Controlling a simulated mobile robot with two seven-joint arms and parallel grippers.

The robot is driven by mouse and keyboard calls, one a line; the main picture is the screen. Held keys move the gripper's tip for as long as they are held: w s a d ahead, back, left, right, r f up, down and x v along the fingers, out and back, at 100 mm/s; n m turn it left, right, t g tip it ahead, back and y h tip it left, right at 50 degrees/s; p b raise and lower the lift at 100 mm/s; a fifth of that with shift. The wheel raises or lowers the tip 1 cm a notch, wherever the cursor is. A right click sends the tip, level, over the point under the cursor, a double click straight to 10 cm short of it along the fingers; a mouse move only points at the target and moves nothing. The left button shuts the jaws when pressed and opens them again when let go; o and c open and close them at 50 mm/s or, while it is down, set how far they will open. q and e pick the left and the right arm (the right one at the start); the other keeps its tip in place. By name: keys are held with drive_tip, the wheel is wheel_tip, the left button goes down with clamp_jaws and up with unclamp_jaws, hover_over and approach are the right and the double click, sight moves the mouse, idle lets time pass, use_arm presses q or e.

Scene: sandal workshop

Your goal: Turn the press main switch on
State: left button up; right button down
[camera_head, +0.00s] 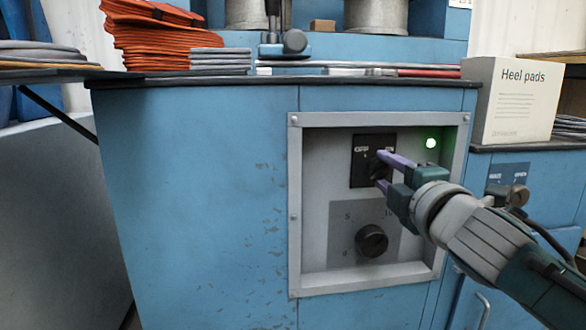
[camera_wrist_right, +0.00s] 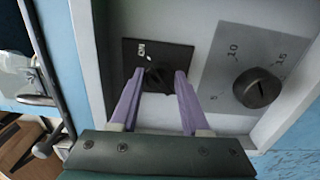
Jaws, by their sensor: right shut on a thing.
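The press main switch is a black rotary knob on a black plate (camera_head: 360,160) in the recessed grey panel (camera_head: 320,185). In the right wrist view the knob (camera_wrist_right: 158,78) lies between the purple fingertips, on its black plate (camera_wrist_right: 183,52). My right gripper (camera_head: 382,168) is shut on the knob, coming from the right and partly hiding it in the head view. A green lamp (camera_head: 431,143) glows at the panel's upper right. My left gripper is not in view.
A larger dial knob (camera_head: 371,241) on a grey scale plate sits just below the switch; it also shows in the wrist view (camera_wrist_right: 257,88). The panel's raised frame surrounds both. Orange sheets (camera_head: 150,40) and a "Heel pads" box (camera_head: 508,100) stand above.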

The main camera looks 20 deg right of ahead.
drive_tip(key=shift+m, duration=0.3)
drive_tip(key=shift+c, duration=2)
unclamp_jaws()
drive_tip(key=shift+s, duration=0.1)
drive_tip(key=shift+s+a, duration=0.1)
drive_tip(key=shift+s, duration=0.25)
drive_tip(key=p+v, duration=0.2)
drive_tip(key=v, duration=0.7)
drive_tip(key=shift+p, duration=0.35)
